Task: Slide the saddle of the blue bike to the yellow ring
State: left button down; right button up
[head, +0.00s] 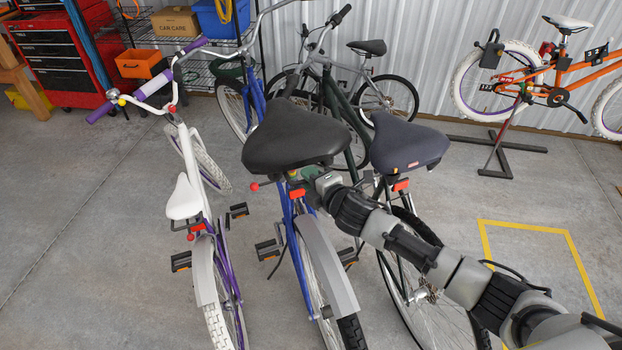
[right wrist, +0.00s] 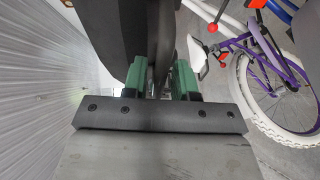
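The blue bike (head: 290,222) stands in the middle of the head view. Its wide black saddle (head: 293,138) sits above a red clamp (head: 297,193) with a red-knobbed lever (head: 254,187). My right gripper (head: 310,178) is at the saddle's underside, its fingertips mostly hidden. In the right wrist view, the green fingers of my right gripper (right wrist: 160,80) stand apart, with dark saddle parts (right wrist: 110,35) above and between them. Whether they press on anything cannot be told. My left gripper is not in view.
A white-purple bike (head: 222,260) stands close on the left, and a dark bike with a navy saddle (head: 408,143) on the right. An orange bike (head: 560,68) is on a stand behind. A yellow-taped rectangle (head: 525,226) marks open floor at right.

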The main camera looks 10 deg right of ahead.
grip_shut()
jog(key=f+b, duration=0.1)
jog(key=w+f+b, duration=0.1)
jog(key=f, duration=0.1)
jog(key=shift+w, duration=0.1)
jog(key=shift+o, duration=1.3)
grip_release()
jog(key=shift+r, duration=0.1)
